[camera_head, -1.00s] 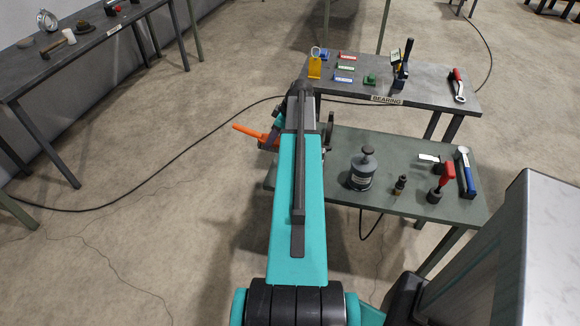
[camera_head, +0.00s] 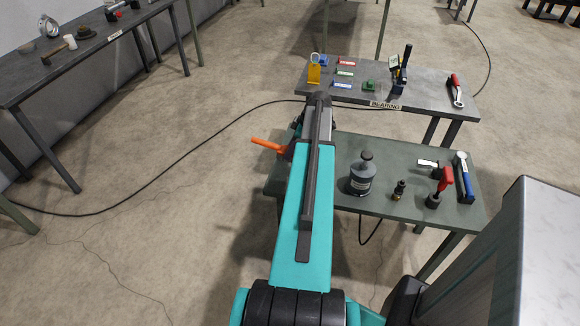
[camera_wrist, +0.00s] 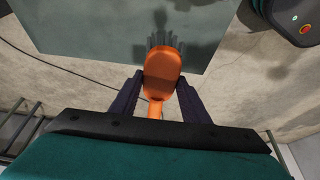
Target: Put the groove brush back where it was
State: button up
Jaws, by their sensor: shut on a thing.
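The groove brush has an orange handle (camera_head: 268,145), which sticks out to the left of my arm in the head view. In the wrist view the brush (camera_wrist: 165,70) lies between the two dark fingers of my gripper (camera_wrist: 160,82). The gripper is shut on its orange body, with grey bristles pointing away from the wrist. The brush is held over the near-left part of the green table (camera_head: 330,200), with shadows on the tabletop ahead of it. My arm hides most of the gripper and the table's left part in the head view.
On the green table stand a grey canister (camera_head: 361,178), a small dark fitting (camera_head: 399,190), a red-handled tool (camera_head: 441,184) and a blue-handled tool (camera_head: 464,178). Behind is a grey table with a BEARING label (camera_head: 384,105). A long bench (camera_head: 95,50) is at the left.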

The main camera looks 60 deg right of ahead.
jog(key=shift+f+p, duration=0.4)
jog(key=shift+f, duration=1.9)
jog(key=shift+f+p, duration=0.45)
jog(key=shift+f, duration=1.45)
jog(key=o, duration=0.9)
jog(key=shift+o, duration=0.2)
jog(key=shift+r, duration=0.1)
jog(key=shift+b+v, duration=1.35)
jog(key=shift+v, duration=4.6)
